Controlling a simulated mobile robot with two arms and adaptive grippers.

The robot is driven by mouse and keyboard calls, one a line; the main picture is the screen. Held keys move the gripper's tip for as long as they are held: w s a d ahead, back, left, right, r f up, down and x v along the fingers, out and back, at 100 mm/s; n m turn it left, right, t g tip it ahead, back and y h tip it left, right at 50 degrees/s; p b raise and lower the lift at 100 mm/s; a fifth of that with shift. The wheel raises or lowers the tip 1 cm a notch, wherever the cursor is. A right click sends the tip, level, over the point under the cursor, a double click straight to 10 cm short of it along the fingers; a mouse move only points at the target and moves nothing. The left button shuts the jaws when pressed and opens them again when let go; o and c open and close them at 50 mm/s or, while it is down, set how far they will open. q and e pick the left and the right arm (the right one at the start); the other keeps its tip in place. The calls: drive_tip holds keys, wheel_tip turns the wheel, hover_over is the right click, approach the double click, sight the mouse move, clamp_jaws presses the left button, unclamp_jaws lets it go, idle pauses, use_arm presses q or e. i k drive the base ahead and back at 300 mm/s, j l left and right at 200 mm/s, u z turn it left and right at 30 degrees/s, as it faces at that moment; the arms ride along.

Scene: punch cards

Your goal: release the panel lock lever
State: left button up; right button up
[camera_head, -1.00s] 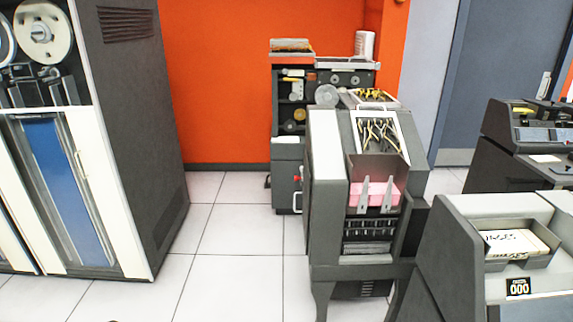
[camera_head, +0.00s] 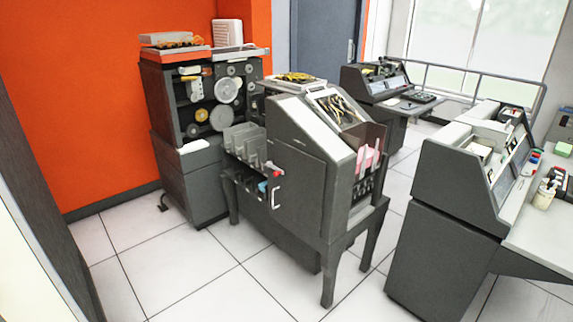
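A grey punch-card machine (camera_head: 300,150) on legs stands in the middle of the view. On its left side, near the front edge of a dark side panel, is a small red-tipped part (camera_head: 277,174) with a light-coloured loop handle (camera_head: 275,198) just below it. The red part may be the lock lever; it is too small to tell its position. Neither of my grippers is in view.
Behind stands a dark machine with wheels (camera_head: 205,105) against the orange wall (camera_head: 80,90). A grey console (camera_head: 445,220) with a desk is at the right. Another console (camera_head: 375,85) is at the back. Tiled floor (camera_head: 190,280) is free at front left.

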sight(270, 164)
drive_tip(key=k+j, duration=0.1)
drive_tip(key=j, duration=0.5)
drive_tip(key=i+l+z, duration=0.1)
drive_tip(key=i, duration=0.9)
drive_tip(key=i+l+z, duration=0.15)
drive_tip(key=i, duration=0.85)
